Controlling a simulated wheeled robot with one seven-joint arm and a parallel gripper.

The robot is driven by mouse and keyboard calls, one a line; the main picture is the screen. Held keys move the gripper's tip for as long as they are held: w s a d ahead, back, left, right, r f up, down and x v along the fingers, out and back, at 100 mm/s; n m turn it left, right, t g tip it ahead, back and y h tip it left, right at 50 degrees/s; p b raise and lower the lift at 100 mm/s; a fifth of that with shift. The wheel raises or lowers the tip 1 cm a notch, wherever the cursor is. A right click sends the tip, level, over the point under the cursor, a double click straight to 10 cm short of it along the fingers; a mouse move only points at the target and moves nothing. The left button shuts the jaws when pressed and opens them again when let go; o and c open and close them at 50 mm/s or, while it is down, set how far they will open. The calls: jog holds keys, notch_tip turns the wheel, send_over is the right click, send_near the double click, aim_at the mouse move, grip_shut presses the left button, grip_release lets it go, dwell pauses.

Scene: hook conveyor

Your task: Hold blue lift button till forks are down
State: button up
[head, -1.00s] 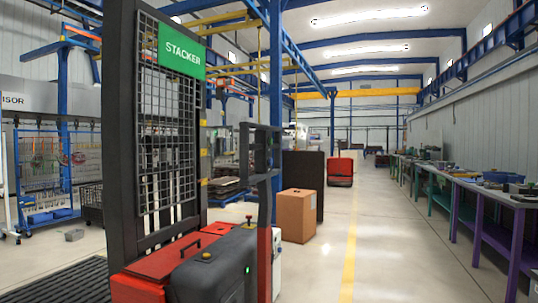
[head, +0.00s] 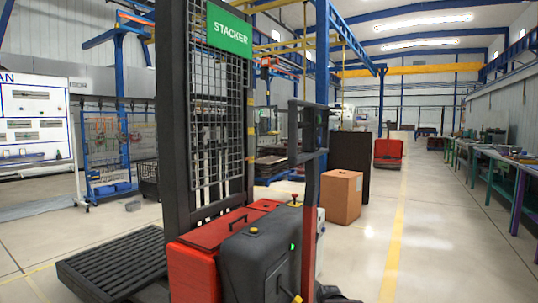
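The stacker stands close in front of me, with a dark mast (head: 174,120), a mesh guard (head: 217,130), a green STACKER sign (head: 229,30), and a red and dark grey body (head: 255,262). A small yellow knob (head: 253,230) sits on the grey cover, and a red button (head: 295,196) is behind it. A green light (head: 292,247) shows on the cover's side. I cannot make out a blue button. A black slatted platform (head: 105,268) lies low at the left of the mast; the forks cannot be told apart there. My gripper is not in view.
A cardboard box (head: 341,197) and a dark panel (head: 350,155) stand behind the stacker. A yellow floor line (head: 395,240) runs along a clear aisle. Workbenches (head: 500,165) line the right wall. A blue rack (head: 106,150) and a white board (head: 36,125) are at the left.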

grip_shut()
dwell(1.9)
